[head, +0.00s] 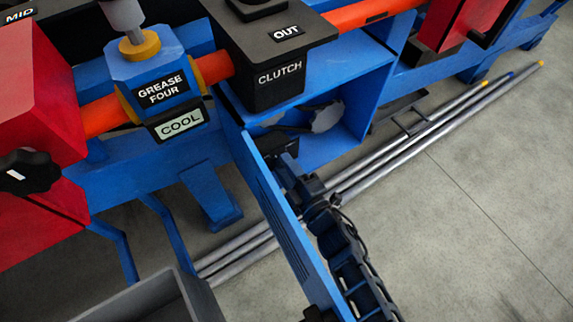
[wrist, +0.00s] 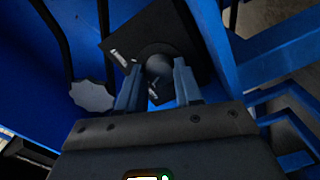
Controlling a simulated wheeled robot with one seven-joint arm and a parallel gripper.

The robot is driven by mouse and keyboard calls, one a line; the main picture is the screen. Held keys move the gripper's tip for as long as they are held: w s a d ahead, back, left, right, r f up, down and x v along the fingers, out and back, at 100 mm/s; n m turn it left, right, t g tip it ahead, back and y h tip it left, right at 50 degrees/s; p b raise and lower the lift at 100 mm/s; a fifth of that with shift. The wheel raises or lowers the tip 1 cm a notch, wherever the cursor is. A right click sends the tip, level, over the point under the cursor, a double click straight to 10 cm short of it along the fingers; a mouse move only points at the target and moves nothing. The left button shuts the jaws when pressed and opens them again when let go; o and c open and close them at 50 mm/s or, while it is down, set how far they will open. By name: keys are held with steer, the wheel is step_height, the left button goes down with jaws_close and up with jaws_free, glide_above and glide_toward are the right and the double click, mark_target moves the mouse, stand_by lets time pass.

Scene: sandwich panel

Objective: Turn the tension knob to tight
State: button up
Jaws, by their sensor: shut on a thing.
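In the wrist view, a dark round knob (wrist: 159,66) sits on a black square plate (wrist: 150,28) inside the blue housing. Small white labels lie beside the knob, but they are too small and tilted to read. My gripper (wrist: 158,78) has one blue-grey finger on each side of the knob and is shut on it. Which way the knob points is not clear. In the head view, my arm reaches down into the open blue compartment (head: 350,80). The knob is hidden there, and my gripper is mostly hidden behind the blue door panel.
A grey scalloped disc on a dark rod (head: 326,117) is in the compartment, left of my gripper in the wrist view (wrist: 92,95). A blue door panel (head: 262,195) stands close to my arm. Pipes (head: 440,122) lie on the floor. The CLUTCH box (head: 275,75) overhangs the compartment.

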steer(key=m+p, duration=0.3)
steer(key=m, duration=0.4)
steer(key=m+p, duration=0.1)
steer(key=m, duration=0.5)
steer(key=shift+p, duration=0.4)
steer(key=shift+f+m, duration=0.1)
steer(key=shift+m, duration=0.3)
steer(key=o, duration=1)
steer(key=shift+o, duration=0.2)
steer(key=shift+s, duration=0.1)
steer(key=p+v, duration=0.2)
steer(key=v, duration=0.5)
steer(key=shift+s+d, duration=0.25)
steer(key=shift+s, duration=0.1)
